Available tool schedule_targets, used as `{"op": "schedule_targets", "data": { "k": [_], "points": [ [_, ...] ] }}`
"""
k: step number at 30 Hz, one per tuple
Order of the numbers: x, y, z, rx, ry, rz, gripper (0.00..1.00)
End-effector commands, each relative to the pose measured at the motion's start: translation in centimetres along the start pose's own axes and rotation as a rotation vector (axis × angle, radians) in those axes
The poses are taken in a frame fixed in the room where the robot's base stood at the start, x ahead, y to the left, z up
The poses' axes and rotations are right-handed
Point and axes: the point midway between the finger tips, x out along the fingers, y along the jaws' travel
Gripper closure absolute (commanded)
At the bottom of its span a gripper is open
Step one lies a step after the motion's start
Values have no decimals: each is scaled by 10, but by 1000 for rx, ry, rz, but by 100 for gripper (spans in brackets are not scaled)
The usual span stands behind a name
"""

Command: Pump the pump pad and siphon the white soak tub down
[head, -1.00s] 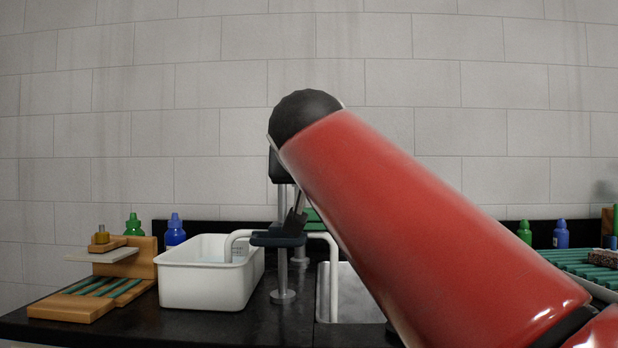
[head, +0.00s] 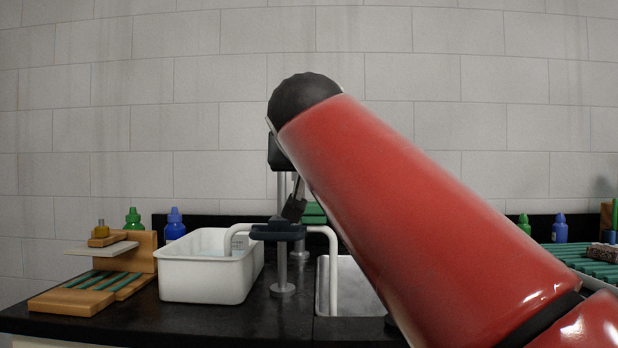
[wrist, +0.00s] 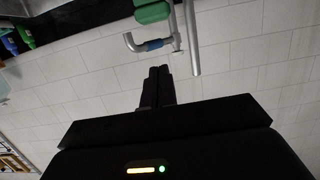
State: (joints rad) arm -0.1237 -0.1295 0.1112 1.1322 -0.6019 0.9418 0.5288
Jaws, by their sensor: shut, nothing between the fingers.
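The white soak tub (head: 207,279) stands on the black counter, left of centre in the head view. Light bluish liquid (head: 208,243) shows inside it. A white siphon tube (head: 333,275) runs from the tub, past the pump, and down into the sink at right. The dark pump pad (head: 278,232) sits on a metal post between tub and sink. My gripper (head: 294,210) is shut and empty, pointing down just above the pad's right part; a small gap seems to show. In the wrist view its fingers (wrist: 158,75) are together.
A metal sink (head: 352,288) is right of the post, partly hidden by my red arm. A wooden rack (head: 72,302) stands at left. Green (head: 133,221) and blue (head: 174,224) bottles stand behind. A green ribbed rack (head: 590,262) is at far right.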

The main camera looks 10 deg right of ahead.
Motion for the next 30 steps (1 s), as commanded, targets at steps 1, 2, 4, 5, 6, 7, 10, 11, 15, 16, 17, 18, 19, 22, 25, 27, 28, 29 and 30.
{"op": "schedule_targets", "data": {
  "k": [1,2,4,5,6,7,10,11,15,16,17,18,19,22,25,27,28,29,30],
  "points": [
    [0,2,-5,1,0,4,100],
    [-1,2,-8,3,0,4,100],
    [-2,2,-11,1,-2,2,100],
    [-2,2,-12,0,-3,3,100],
    [-2,2,-12,0,-4,2,100],
    [-3,2,-12,0,-4,1,100],
    [-3,2,-12,-1,-4,1,100],
    [-3,2,-12,-1,-4,1,100],
    [-1,1,-12,-1,-4,1,100],
    [1,1,-12,-1,-4,1,100],
    [3,1,-12,-1,-5,1,100],
    [7,1,-12,-1,-5,1,100],
    [11,1,-12,-1,-5,1,100],
    [28,1,-12,-1,-7,1,100],
    [50,1,-12,-1,-7,2,100],
    [66,2,-12,-1,-8,3,100],
    [72,2,-13,-1,-7,3,100],
    [78,2,-13,-1,-6,3,100],
    [86,2,-13,-1,-6,2,100]
  ]
}}
